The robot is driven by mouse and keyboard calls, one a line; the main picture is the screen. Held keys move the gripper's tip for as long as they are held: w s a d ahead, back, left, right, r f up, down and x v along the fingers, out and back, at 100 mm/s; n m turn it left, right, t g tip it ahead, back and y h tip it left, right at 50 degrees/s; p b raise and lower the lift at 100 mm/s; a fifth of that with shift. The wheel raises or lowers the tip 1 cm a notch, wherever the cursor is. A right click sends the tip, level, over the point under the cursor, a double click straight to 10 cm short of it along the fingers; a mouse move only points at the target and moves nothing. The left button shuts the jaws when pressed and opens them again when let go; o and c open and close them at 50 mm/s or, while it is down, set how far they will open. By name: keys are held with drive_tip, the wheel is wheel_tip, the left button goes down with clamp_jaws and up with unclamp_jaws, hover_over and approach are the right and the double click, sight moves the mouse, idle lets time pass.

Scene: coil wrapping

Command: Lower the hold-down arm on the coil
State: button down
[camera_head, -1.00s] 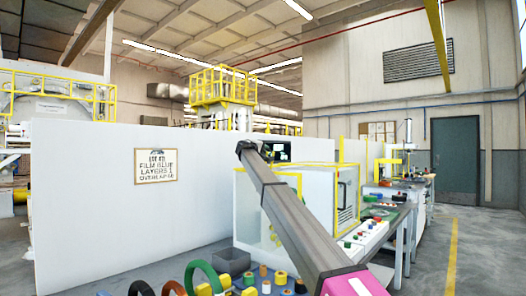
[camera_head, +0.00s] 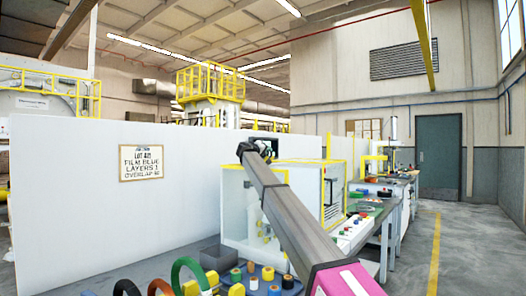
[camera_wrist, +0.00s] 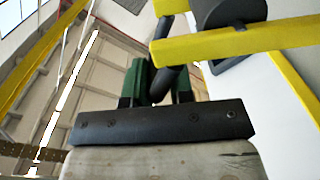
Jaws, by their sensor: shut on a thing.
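In the wrist view, my gripper (camera_wrist: 162,88) has its two green fingers on either side of a black rod-like grip (camera_wrist: 168,84). The fingers are shut on it. A yellow bar (camera_wrist: 235,41), which looks like the hold-down arm, crosses just above the fingers beside a dark rounded part (camera_wrist: 230,12). The black grip seems to belong to this arm; the joint between them is not clear. I cannot make out the coil being held down.
A white enclosure with yellow edges (camera_head: 330,162) stands around the machine. A button panel (camera_head: 355,232) is to its right. A sign (camera_head: 141,162) hangs on the white wall.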

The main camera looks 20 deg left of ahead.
drive_tip(key=shift+d+r, duration=0.15)
drive_tip(key=shift+d, duration=0.05)
drive_tip(key=c, duration=1.2)
unclamp_jaws()
drive_tip(key=shift+s+r, duration=0.1)
drive_tip(key=shift+s, duration=0.05)
drive_tip(key=shift+o, duration=0.2)
drive_tip(key=shift+s+a, duration=0.2)
drive_tip(key=shift+s, duration=0.1)
drive_tip(key=v, duration=0.6)
drive_tip(key=shift+s, duration=0.35)
